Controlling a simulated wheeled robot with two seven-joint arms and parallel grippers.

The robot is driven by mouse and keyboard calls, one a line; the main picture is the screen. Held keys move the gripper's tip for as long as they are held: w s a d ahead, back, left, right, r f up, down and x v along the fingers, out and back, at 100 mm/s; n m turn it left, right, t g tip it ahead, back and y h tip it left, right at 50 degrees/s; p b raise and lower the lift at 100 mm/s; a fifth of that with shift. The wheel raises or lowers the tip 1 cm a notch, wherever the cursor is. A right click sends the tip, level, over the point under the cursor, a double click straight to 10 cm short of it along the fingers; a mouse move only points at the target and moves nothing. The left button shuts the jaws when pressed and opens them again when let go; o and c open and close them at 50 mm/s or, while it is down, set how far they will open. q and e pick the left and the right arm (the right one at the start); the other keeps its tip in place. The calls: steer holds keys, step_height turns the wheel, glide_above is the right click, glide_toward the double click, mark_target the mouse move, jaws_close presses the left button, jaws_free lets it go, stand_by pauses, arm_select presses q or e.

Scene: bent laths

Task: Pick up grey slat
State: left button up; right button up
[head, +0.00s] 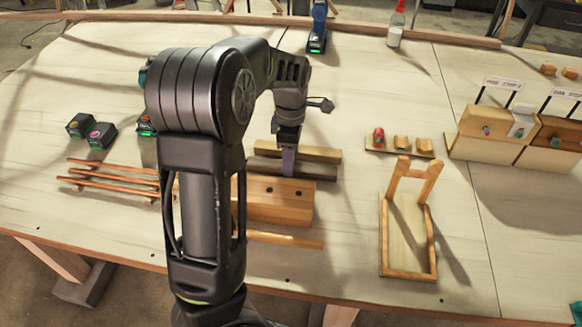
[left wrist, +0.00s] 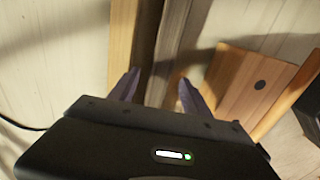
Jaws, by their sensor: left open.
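The grey slat (head: 318,172) lies on the table behind a brown block, and its left part is hidden by my arm. A light wood slat (head: 325,153) lies just behind it, nearly parallel. My left gripper (head: 288,165) points down at the grey slat. In the left wrist view my left gripper (left wrist: 158,84) is open, with one finger on each side of the grey slat (left wrist: 175,40). The light wood slat (left wrist: 122,40) runs beside it on the left there. I cannot tell whether the fingers touch the slat. My right gripper is not in view.
The brown block with dark holes (head: 285,188) stands close in front. Copper-coloured rods (head: 110,180) lie on supports to the left. A wooden frame (head: 408,235) stands to the right, with small wooden holders (head: 401,143) behind it. The table behind the slats is mostly clear.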

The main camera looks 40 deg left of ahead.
arm_select(q)
step_height(320, 180, down, 2)
steer(key=shift+f, duration=0.25)
steer(key=shift+c, duration=0.3)
jaws_close()
stand_by(0.6)
